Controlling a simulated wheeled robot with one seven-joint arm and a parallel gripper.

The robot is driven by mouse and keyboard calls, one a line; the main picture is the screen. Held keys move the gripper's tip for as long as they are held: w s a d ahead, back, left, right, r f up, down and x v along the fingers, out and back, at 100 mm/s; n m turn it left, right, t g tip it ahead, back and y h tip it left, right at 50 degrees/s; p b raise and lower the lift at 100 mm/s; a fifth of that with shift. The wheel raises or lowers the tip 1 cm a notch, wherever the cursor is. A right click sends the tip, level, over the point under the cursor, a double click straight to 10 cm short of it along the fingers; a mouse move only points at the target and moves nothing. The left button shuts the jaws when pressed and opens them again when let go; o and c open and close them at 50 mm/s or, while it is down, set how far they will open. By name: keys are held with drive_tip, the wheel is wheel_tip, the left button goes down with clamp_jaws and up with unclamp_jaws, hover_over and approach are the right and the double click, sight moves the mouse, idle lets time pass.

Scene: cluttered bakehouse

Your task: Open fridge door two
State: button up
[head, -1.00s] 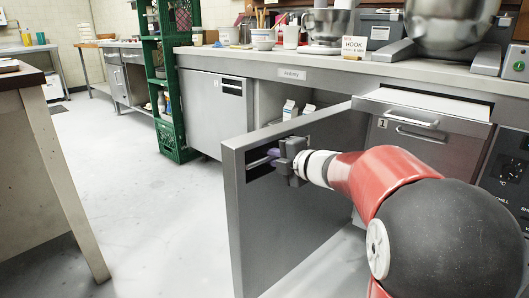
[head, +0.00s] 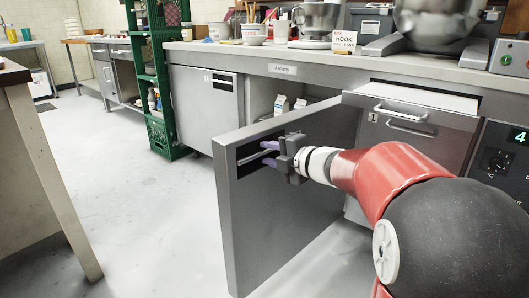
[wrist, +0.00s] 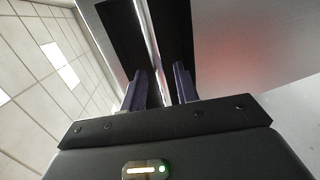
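A grey fridge door (head: 290,215) stands swung wide open from the counter front, in the head view. Its number does not show. A dark recess with a pale bar handle (head: 262,153) is near its top free edge. My gripper (head: 268,153) is at this recess, its purple fingers spread apart above and below the bar. In the wrist view the bar handle (wrist: 147,35) runs between the two fingers (wrist: 160,85), with a gap beside it. Behind the door, the open compartment shows white cartons (head: 282,104).
Mixers and bowls crowd the counter (head: 330,62). A green crate stack (head: 160,130) and a table (head: 45,170) flank the open floor (head: 130,210).

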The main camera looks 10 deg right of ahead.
drive_tip(key=shift+v, duration=2.65)
drive_tip(key=s+d+r+m+t+h+p, duration=0.2)
drive_tip(key=s+d+r+m+h+p, duration=0.4)
drive_tip(key=m+h, duration=0.65)
drive_tip(key=s+a+f+m+g+y+p, duration=0.1)
drive_tip(key=s+a+f+m+g, duration=0.1)
drive_tip(key=s, duration=0.5)
drive_tip(key=s+a+f+m+g+y+p, duration=0.1)
drive_tip(key=s+a+f+m+g, duration=0.2)
drive_tip(key=s+m, duration=0.3)
drive_tip(key=s+a+f+m+g+y+p, duration=0.1)
drive_tip(key=s+f+m+g, duration=0.3)
drive_tip(key=s, duration=0.5)
drive_tip(key=shift+a+y, duration=0.35)
drive_tip(key=shift+a, duration=0.45)
